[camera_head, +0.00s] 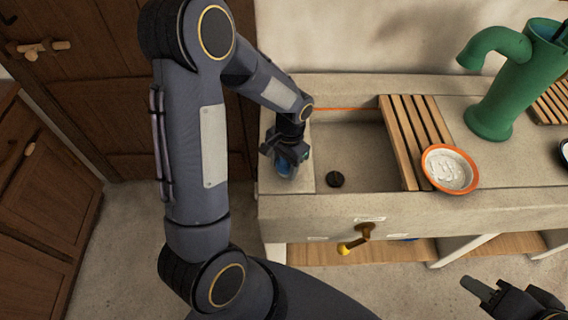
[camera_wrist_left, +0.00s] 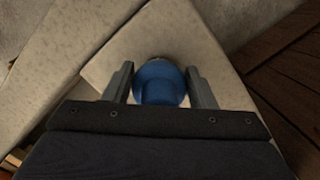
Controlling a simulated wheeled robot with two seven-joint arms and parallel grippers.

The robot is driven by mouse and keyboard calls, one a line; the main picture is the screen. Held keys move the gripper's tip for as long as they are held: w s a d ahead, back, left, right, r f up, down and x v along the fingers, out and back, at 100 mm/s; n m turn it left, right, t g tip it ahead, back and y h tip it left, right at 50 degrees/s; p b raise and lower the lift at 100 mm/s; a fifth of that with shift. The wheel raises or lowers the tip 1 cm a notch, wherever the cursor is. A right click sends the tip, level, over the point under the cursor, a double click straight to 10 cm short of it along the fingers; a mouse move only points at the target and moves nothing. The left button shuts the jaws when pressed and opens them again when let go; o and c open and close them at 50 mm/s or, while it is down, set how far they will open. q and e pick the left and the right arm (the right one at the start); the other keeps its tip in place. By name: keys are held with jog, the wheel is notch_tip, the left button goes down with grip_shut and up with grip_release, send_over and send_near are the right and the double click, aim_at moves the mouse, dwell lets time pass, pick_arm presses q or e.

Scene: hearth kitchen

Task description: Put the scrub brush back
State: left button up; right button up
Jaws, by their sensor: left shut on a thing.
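My left gripper (camera_head: 289,154) is over the left ledge of the stone sink and points down. It is shut on a blue round thing (camera_head: 287,168), which stands at or just above the ledge. In the left wrist view the blue round thing (camera_wrist_left: 160,82) sits between the two fingers. I take it to be the scrub brush or its pot, but cannot tell which; no bristles show. My right gripper (camera_head: 512,292) is at the lower right, in front of the counter, with its fingers apart and empty.
The sink basin (camera_head: 355,150) lies right of the left gripper, with a small dark round thing (camera_head: 335,179) in it. A slatted wooden rack (camera_head: 408,125) and an orange-rimmed bowl (camera_head: 449,168) stand further right. A green pump (camera_head: 495,95) rises behind. A brass tap (camera_head: 362,236) juts from the front.

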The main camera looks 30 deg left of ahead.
pick_arm(q)
jog(key=shift+f, duration=0.2)
jog(key=o, duration=1)
jog(key=r, duration=0.3)
jog(key=w+r, duration=0.1)
jog(key=r, duration=0.6)
jog(key=shift+w+d+r, duration=0.2)
jog(key=shift+w+r, duration=0.1)
jog(key=shift+r, duration=0.75)
jog(key=s+d+r+n+t+h, duration=0.1)
jog(key=s+r+t, duration=0.1)
jog(key=s, duration=0.4)
jog(key=s+d+r+n+t+h, duration=0.1)
jog(key=s+r+n+t, duration=0.1)
jog(key=s, duration=0.4)
jog(key=s+d+r+n+t+h, duration=0.1)
jog(key=s+d+r+t+h, duration=0.1)
jog(key=s, duration=0.3)
jog(key=shift+s+r+n+t, duration=0.3)
jog(key=shift+s+r+t, duration=0.15)
jog(key=shift+t, duration=0.25)
